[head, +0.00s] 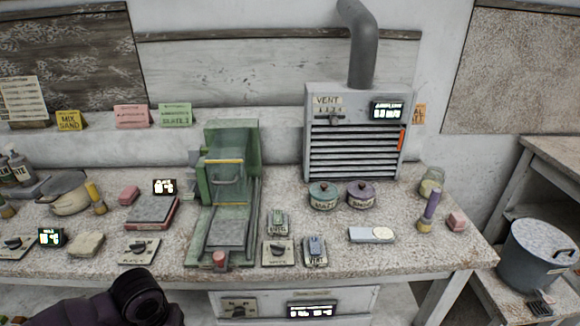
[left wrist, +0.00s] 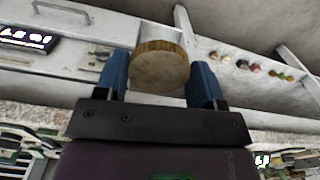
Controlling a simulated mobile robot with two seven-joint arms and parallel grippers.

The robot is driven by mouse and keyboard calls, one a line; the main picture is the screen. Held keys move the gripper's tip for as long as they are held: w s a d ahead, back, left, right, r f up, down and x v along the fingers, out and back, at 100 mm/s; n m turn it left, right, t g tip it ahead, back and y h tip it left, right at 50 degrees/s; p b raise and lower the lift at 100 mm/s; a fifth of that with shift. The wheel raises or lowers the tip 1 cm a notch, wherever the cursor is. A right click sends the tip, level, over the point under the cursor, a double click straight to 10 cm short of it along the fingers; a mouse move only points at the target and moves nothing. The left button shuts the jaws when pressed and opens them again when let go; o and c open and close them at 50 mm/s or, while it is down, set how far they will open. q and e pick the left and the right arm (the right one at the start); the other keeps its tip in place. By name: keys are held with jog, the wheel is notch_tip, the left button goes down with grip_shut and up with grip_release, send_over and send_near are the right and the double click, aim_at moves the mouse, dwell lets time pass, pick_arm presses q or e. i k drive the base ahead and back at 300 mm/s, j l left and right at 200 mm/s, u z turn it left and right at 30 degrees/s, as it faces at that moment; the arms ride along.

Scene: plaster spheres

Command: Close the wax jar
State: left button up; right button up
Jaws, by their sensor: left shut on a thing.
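In the left wrist view my left gripper (left wrist: 160,78) has its two blue fingers shut on a round, flat, wood-coloured lid (left wrist: 160,66). The lid's pale face is toward the camera, and its rim looks ridged and brown. In the head view only my dark left arm shows at the bottom left; its fingers and the lid are out of that frame. A small glass jar (head: 432,183) with pale yellowish contents stands at the back right of the bench. It looks like the wax jar, but I can read no label on it, and its top is too small to judge.
A teal pot (head: 323,196) and a purple pot (head: 361,194), both lidded, stand left of the glass jar. A purple-handled brush (head: 429,211) stands just in front of it. The vent box (head: 357,135) rises behind the pots. A green machine (head: 225,200) fills the bench's middle.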

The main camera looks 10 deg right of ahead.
aim_at(434, 176)
jog(key=l+u, duration=0.15)
jog(key=l, duration=0.8)
jog(key=k+l+u, duration=0.2)
jog(key=l, duration=0.7)
jog(key=i+l, duration=0.05)
jog(key=i, duration=0.05)
